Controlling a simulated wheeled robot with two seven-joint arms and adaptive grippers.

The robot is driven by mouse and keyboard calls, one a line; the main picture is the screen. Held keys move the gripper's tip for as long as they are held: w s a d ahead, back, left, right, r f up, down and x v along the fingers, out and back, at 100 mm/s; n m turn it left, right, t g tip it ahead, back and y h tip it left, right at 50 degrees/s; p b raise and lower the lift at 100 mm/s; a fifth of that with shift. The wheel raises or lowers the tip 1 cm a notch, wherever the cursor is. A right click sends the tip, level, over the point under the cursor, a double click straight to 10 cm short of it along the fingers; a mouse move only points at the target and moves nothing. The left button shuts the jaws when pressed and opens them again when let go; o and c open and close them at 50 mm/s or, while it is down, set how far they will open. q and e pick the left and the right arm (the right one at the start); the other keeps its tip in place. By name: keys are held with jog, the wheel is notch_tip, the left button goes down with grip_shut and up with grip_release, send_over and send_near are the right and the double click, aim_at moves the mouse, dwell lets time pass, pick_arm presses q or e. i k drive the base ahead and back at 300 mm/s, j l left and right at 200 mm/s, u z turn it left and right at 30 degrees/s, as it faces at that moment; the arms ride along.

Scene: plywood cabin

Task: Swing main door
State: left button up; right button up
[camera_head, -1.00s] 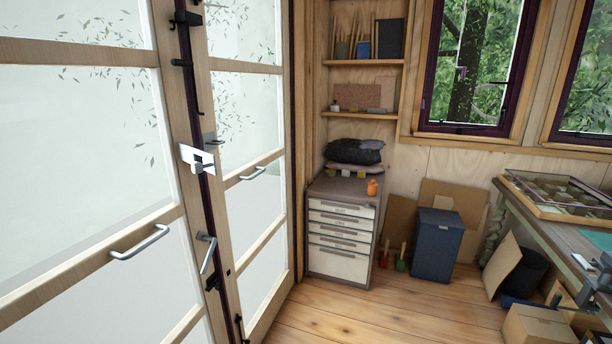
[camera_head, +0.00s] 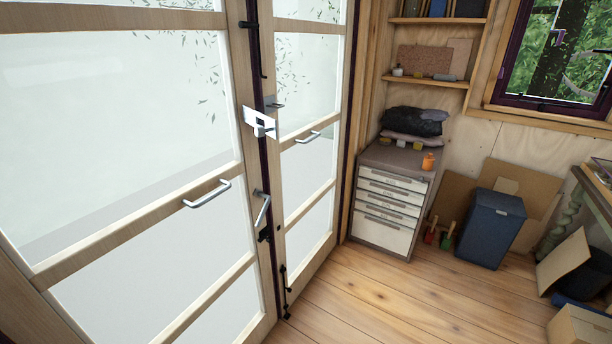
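The main door is a pair of wood-framed leaves with frosted glass panes, filling the left of the head view. The near leaf (camera_head: 150,215) has a silver horizontal pull handle (camera_head: 207,195). The far leaf (camera_head: 318,171) has a similar handle (camera_head: 309,137). A silver latch plate (camera_head: 260,125) and a lever handle (camera_head: 262,208) sit at the seam between the leaves. The leaves meet at a dark vertical strip, and both look closed or nearly so. Neither gripper is in view.
A grey drawer cabinet (camera_head: 391,205) stands right of the far leaf. A blue bin (camera_head: 489,229), cardboard panels (camera_head: 526,185) and boxes (camera_head: 580,325) are at right. The wooden floor (camera_head: 400,305) in front of the door and cabinet is clear.

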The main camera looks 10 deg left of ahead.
aim_at(31, 314)
jog(key=u, duration=1.45)
